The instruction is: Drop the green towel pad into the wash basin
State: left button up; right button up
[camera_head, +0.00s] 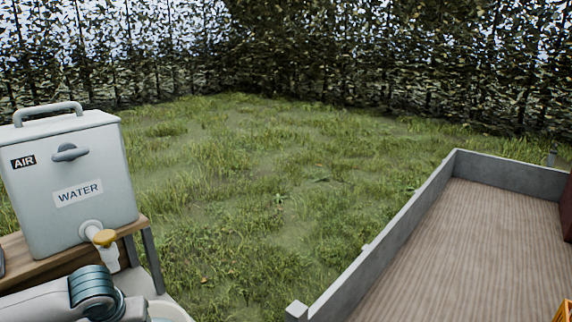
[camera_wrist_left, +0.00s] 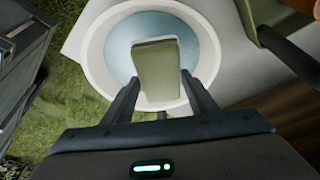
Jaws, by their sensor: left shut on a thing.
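The green towel pad (camera_wrist_left: 157,68) shows in the left wrist view as a flat, rounded green block. My left gripper (camera_wrist_left: 158,93) is shut on its near end, with one finger on each side. The wash basin (camera_wrist_left: 92,57) is a round white bowl with blue water (camera_wrist_left: 120,40) inside, and the pad lies over the water in this view. I cannot tell the height of the pad above the water. In the head view only a bit of the basin rim (camera_head: 172,310) shows at the bottom edge, beside my left arm. My right gripper is not in view.
A wood-floored trailer bed (camera_head: 470,250) with low grey walls is at the right. Open grass (camera_head: 260,180) lies between them.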

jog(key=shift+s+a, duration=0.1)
pick_arm(q)
jog(key=o, duration=1)
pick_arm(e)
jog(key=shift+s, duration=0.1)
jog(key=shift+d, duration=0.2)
pick_arm(q)
jog(key=shift+r, duration=0.1)
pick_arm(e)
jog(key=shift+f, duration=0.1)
pick_arm(q)
jog(key=shift+s+r, duration=0.1)
jog(key=shift+r, duration=0.1)
jog(key=shift+s+d+r, duration=0.1)
jog(key=shift+s+r, duration=0.05)
jog(key=shift+r, duration=0.2)
jog(key=b+v, duration=0.3)
jog(key=v, duration=1.3)
jog(key=shift+b, duration=0.35)
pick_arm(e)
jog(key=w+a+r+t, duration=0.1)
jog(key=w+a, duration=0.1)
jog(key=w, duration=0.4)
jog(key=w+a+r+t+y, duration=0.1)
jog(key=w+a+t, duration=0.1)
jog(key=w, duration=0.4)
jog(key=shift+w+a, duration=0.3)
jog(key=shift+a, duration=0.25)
